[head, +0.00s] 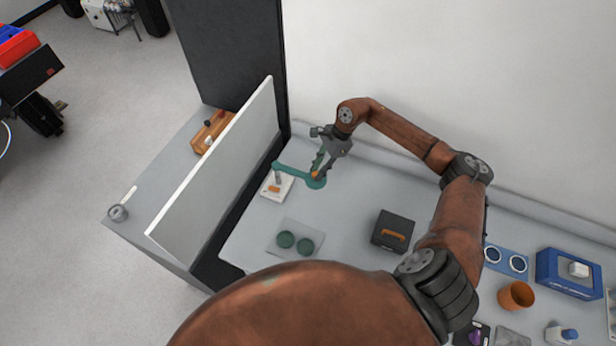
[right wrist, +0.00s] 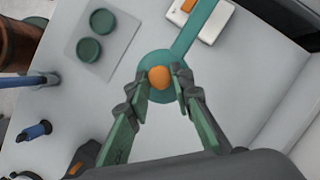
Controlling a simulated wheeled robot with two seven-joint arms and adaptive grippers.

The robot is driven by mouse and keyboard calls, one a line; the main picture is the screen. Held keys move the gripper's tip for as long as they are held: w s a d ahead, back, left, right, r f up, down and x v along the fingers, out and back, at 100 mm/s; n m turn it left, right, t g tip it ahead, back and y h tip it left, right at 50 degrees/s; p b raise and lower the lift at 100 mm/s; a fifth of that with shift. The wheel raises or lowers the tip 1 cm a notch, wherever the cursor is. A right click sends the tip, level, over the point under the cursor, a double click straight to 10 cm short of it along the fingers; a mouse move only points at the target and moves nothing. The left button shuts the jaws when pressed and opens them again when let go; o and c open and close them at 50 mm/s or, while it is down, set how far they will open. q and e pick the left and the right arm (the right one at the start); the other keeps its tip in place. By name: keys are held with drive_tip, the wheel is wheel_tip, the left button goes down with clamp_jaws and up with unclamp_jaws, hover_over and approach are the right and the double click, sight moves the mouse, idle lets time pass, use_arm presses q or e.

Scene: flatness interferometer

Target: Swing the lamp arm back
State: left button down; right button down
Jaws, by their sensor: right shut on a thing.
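The teal lamp arm (head: 293,171) lies above the bench near the white panel, and its round end is toward the right. In the right wrist view the lamp arm (right wrist: 192,32) runs from its round end up to the top edge. An orange knob (right wrist: 160,77) stands on that round end. My right gripper (head: 318,170) is over the round end, and in the wrist view its green fingertips (right wrist: 160,85) are on both sides of the knob, shut on it. My left gripper is not in view.
A white block with an orange part (head: 283,190) sits under the lamp arm. A pad with two dark green discs (head: 295,242) lies in front, with a black box (head: 392,231) to its right. The tall white panel (head: 220,160) borders the left side. Bench between them is clear.

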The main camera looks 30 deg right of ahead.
drive_tip(key=shift+w+d+r, duration=0.1)
drive_tip(key=shift+w+d, duration=0.05)
drive_tip(key=c, duration=1.7)
unclamp_jaws()
drive_tip(key=v, duration=1.2)
